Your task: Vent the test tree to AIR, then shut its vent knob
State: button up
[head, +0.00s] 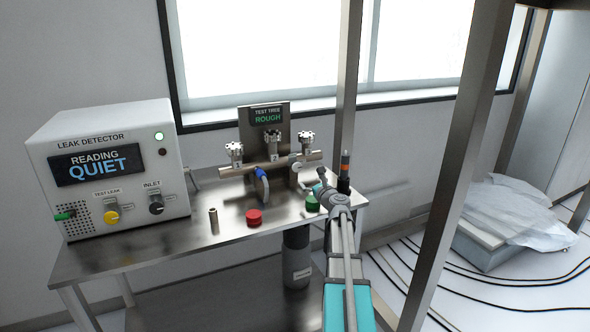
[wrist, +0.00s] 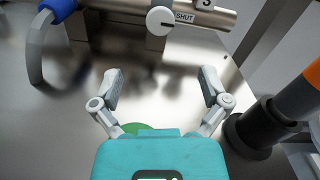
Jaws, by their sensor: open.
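The test tree (head: 270,165) is a metal manifold with several valves on top, at the back of the steel bench. Its sign (head: 267,116) reads TEST TREE ROUGH in green. A round white knob (wrist: 160,20), apparently the vent knob, is on the pipe in the wrist view, with a dark mark on its face and a SHUT label at its right. My gripper (wrist: 160,80) is open and empty, its fingers spread below and apart from the knob. In the head view my gripper (head: 320,186) is at the tree's right end.
The leak detector (head: 115,165) reads QUIET at left. A blue fitting with a hose (wrist: 58,8) hangs left of the knob. An orange-and-black upright piece (wrist: 295,100) is close on the right. A red cap (head: 254,217) and a green cap (head: 312,203) are on the bench.

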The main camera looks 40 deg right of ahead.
aim_at(297, 167)
jog(key=x, duration=1.3)
jog(key=shift+a, duration=0.1)
